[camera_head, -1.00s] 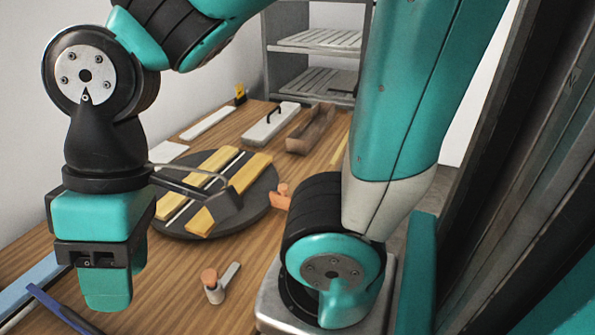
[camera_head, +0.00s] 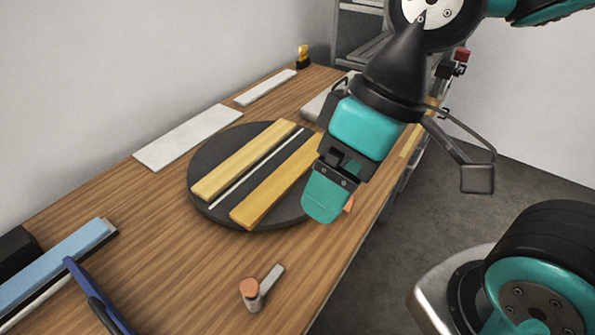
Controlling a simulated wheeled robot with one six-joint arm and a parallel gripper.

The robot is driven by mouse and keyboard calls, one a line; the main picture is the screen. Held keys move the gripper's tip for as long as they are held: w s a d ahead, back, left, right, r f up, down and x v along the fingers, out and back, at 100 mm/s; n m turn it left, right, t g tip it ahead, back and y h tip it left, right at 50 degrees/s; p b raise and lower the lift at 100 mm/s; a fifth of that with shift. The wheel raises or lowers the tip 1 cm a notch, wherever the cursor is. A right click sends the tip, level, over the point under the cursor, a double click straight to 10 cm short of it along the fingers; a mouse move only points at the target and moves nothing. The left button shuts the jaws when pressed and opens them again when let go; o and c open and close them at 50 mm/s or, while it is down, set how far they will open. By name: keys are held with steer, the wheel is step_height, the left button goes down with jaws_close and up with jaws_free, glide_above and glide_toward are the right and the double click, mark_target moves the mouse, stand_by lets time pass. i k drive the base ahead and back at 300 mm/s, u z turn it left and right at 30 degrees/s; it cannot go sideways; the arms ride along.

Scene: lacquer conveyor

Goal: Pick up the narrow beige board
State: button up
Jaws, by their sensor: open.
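Two narrow yellow-tan boards, the left one (camera_head: 243,160) and the right one (camera_head: 272,197), lie side by side on a round dark disc (camera_head: 208,212). A thin white strip (camera_head: 258,168) lies between them. Another narrow yellowish-beige strip (camera_head: 411,140) shows at the table's right edge, partly hidden behind my gripper and arm. I cannot tell for certain which is the beige board. My gripper (camera_head: 328,196) is open and points down near the disc's right edge. It covers the right board's far end. I see nothing held, though the gap between the fingers is mostly hidden.
A wide white board (camera_head: 188,136) and a narrow white one (camera_head: 265,87) lie along the wall. A clamp-like piece with an orange knob (camera_head: 250,288) stands at the front. A blue bar (camera_head: 55,262) and a dark-blue tool (camera_head: 95,298) lie at left. Table between is clear.

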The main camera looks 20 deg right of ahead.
mark_target(250, 211)
steer(key=z, duration=0.7)
steer(key=k, duration=1.05)
steer(key=u, duration=0.8)
